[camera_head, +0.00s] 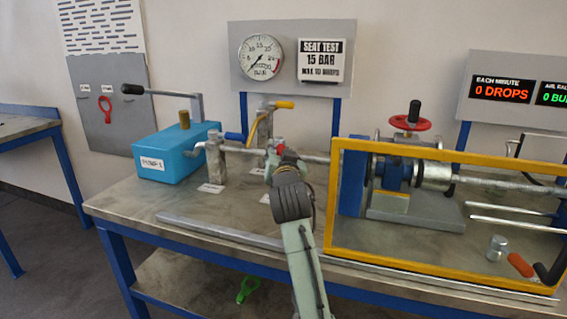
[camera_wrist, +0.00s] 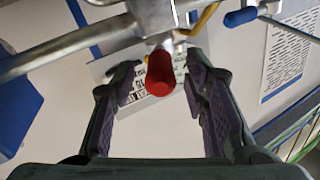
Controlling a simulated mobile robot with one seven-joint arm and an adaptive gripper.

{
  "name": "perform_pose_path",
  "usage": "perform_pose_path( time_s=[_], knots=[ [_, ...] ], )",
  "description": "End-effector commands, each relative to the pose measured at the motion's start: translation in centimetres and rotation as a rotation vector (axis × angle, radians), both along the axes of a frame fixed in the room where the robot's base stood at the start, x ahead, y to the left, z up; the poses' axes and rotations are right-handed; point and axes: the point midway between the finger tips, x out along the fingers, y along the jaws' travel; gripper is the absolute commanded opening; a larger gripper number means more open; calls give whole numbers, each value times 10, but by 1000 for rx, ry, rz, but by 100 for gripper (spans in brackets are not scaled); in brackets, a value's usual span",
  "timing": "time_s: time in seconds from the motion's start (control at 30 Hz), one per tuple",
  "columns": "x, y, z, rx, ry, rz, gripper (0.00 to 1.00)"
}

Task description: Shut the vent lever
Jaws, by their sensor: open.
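A lever with a red handle (camera_wrist: 160,76) sticks out from the metal pipework toward the camera in the wrist view. In the head view its red end (camera_head: 279,149) shows just above my gripper (camera_head: 284,160), which hides the rest. My gripper (camera_wrist: 162,82) is open in the wrist view, with one finger on each side of the red handle and gaps between. A blue-handled lever (camera_head: 234,136) and a yellow-handled lever (camera_head: 284,104) sit on the same pipework. I cannot read which lever is labelled vent.
A blue pump box (camera_head: 178,152) with a long handle stands left on the workbench (camera_head: 125,200). A yellow guard frame (camera_head: 333,200) encloses the flanged valve with a red handwheel (camera_head: 410,123) on the right. A pressure gauge (camera_head: 261,57) hangs behind. The front left bench is mostly clear.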

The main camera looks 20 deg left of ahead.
Motion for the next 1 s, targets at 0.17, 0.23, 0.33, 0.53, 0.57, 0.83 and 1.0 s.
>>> perform_pose_path(
  time_s=[0.17, 0.23, 0.33, 0.53, 0.57, 0.83, 1.0],
  knots=[
    [-37, -14, 0, 2, -1, -1, 41],
    [-51, -20, -1, 2, 0, 0, 41],
    [-69, -26, 0, 2, 0, 1, 41],
    [-90, -34, -1, 0, 1, 0, 41],
    [-92, -35, -1, 0, 1, 0, 41],
    [-95, -36, 0, 0, 0, 0, 41],
    [-102, -24, 7, 1, -30, 26, 32]
  ],
)
